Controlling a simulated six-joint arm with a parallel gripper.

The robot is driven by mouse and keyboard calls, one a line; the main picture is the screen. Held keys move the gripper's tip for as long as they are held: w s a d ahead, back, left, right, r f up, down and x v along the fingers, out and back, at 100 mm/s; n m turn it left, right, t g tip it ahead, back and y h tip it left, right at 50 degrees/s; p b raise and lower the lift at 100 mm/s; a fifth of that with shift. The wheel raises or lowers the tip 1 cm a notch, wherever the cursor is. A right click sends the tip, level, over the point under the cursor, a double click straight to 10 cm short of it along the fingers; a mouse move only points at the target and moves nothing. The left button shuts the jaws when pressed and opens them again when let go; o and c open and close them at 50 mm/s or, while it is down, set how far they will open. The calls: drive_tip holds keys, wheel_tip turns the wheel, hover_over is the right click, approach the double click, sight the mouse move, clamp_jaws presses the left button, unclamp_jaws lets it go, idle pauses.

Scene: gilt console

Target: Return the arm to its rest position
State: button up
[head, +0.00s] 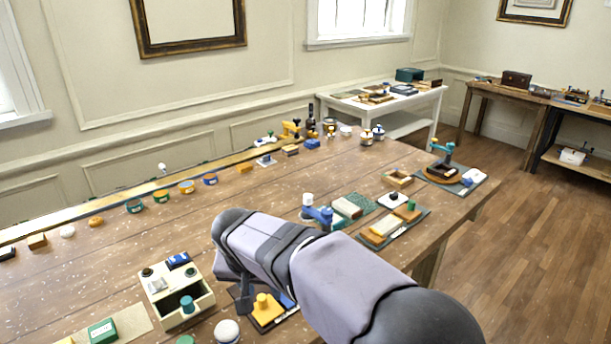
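My arm reaches in from the lower right over the wooden table (150,245), bent at a dark rounded joint. Its end hangs down on the near side of the table. My gripper (243,300) shows only as a small dark part below the arm, beside a yellow block-like piece (266,308) on a dark base. The arm covers most of the gripper, so its fingers and anything between them cannot be made out.
A cream open box (175,306) stands left of my gripper, with a white round knob (227,331) in front. Behind the arm are a blue-handled tool (320,214) and a green board (418,213) with blocks. Small jars and pots line the far edge. The table's middle left is mostly clear.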

drive_tip(key=shift+g+h, duration=0.3)
drive_tip(key=shift+g, duration=0.4)
drive_tip(key=d+f, duration=0.1)
drive_tip(key=d, duration=0.2)
drive_tip(key=s+d+f, duration=0.1)
drive_tip(key=d, duration=0.3)
drive_tip(key=d+f, duration=0.1)
drive_tip(key=d, duration=0.3)
drive_tip(key=shift+s+d, duration=0.2)
drive_tip(key=shift+s, duration=0.15)
drive_tip(key=s+d+f+g, duration=0.1)
drive_tip(key=s+d+f, duration=0.3)
drive_tip(key=s+d, duration=0.4)
drive_tip(key=s+d+f+g, duration=0.2)
drive_tip(key=s+d+f, duration=0.2)
drive_tip(key=s+d, duration=0.4)
drive_tip(key=shift+s+d+y, duration=0.25)
drive_tip(key=shift+d+y, duration=0.15)
drive_tip(key=shift+d, duration=0.25)
